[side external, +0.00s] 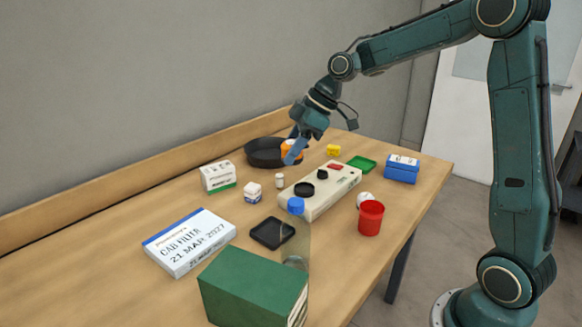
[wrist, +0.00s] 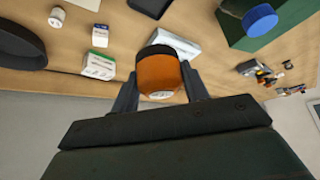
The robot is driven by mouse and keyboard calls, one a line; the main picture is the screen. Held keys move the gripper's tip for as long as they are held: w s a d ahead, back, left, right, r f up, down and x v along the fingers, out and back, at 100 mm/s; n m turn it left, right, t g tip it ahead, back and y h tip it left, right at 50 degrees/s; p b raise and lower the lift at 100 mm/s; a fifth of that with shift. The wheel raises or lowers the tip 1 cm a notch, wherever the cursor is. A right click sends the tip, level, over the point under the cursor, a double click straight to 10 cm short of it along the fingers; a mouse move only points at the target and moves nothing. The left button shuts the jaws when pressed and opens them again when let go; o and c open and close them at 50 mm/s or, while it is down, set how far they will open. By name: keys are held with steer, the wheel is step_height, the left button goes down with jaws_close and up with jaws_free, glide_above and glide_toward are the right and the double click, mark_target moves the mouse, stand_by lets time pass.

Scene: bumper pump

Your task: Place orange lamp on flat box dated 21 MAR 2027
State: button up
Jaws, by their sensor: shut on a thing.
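The orange lamp (wrist: 158,75) is an orange cylinder with a dark rim, held between the two fingers of my gripper (wrist: 157,92) in the wrist view. In the side view my gripper (side external: 292,152) is shut on the orange lamp (side external: 290,146), near the black pan at the back of the table. Part of the lamp is hidden by a finger. The flat box (side external: 190,243), white with a blue edge and reading "CAB FILTER 21 MAR 2027", lies flat at the front left of the table, well apart from my gripper. Its visible top is bare.
A black pan (side external: 262,152), small white boxes (side external: 218,176) and a cream device (side external: 320,190) stand nearby. A green box (side external: 252,290), a clear bottle with a blue cap (side external: 296,206) and a black tray (side external: 272,233) are right of the flat box. A red cup (side external: 370,218) stands near the right edge.

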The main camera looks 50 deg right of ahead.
steer(key=w+a+r, duration=0.1)
steer(key=w+a, duration=0.7)
steer(key=w, duration=0.3)
glide_above(179, 235)
steer(key=s+d, duration=0.2)
step_height(179, 235, down, 19)
steer(key=shift+a+f, duration=0.1)
stand_by(0.4)
steer(key=shift+f, duration=0.1)
steer(key=o, duration=1)
